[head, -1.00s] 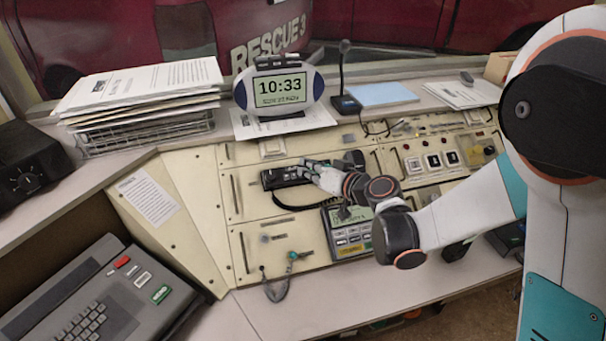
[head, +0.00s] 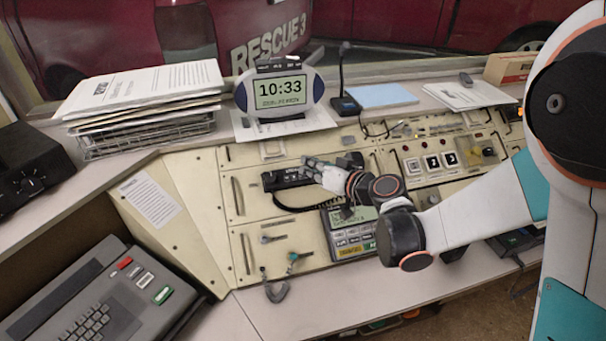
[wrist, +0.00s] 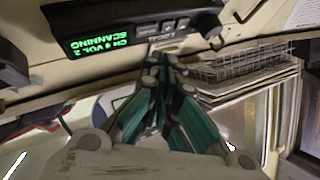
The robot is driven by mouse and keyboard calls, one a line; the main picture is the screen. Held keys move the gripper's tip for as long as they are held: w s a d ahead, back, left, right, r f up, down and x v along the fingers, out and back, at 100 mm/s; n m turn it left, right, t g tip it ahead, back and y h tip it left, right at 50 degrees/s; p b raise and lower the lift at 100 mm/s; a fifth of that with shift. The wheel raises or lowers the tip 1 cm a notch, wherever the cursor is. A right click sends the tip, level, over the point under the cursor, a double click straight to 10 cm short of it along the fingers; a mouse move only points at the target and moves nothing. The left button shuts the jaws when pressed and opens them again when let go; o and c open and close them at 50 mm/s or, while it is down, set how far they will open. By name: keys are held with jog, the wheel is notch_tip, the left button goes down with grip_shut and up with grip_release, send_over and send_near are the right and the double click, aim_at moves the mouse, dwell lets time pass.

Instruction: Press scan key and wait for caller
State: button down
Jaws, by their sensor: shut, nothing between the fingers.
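The black two-way radio (head: 282,180) is set in the cream console panel. In the wrist view the radio (wrist: 110,42) appears upside down, and its lit green display (wrist: 98,38) reads "SCANNING", with a channel and "VOL 2". Small keys (wrist: 172,25) sit beside the display; I cannot tell which is the scan key.
A clock (head: 281,90), a desk microphone (head: 345,100) and a paper stack in a wire tray (head: 145,137) stand on the ledge behind. A grey keyboard unit (head: 95,305) is at lower left.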

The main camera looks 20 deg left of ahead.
jog(key=r, duration=0.1)
jog(key=s+r+p, duration=0.1)
jog(key=d+r, duration=0.1)
jog(key=shift+s+r+p, duration=0.1)
jog(key=shift+s+p, duration=0.25)
